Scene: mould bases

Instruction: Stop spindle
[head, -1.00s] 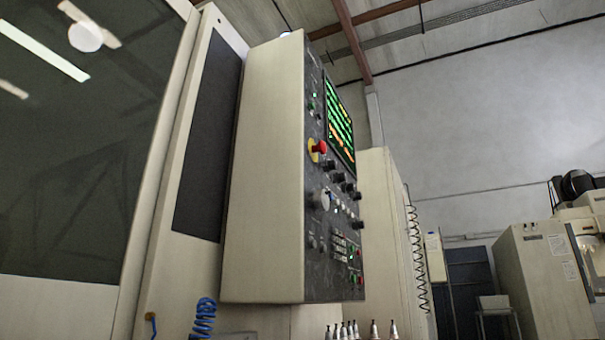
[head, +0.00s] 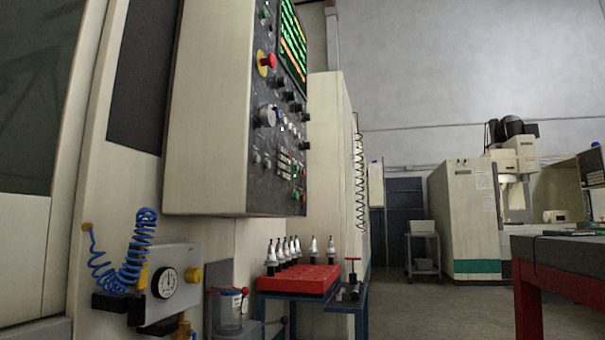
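The machine's control panel (head: 282,130) is on the side of a cream housing (head: 208,110), left of centre in the head view, seen at a steep angle. It has a lit screen (head: 292,40) with green and orange lines, a red emergency stop button (head: 268,60) on a yellow base, several dark knobs, a pale round dial (head: 267,115) and small lit buttons (head: 297,172) near the bottom. Button labels are too small to read. The spindle itself is not in sight. Neither gripper is in view.
Below the panel, a red rack (head: 300,281) holds several tool holders on a blue stand. A gauge (head: 168,282) with a coiled blue hose (head: 128,262) is at lower left. A red-legged table (head: 560,262) stands at right; the floor between is clear.

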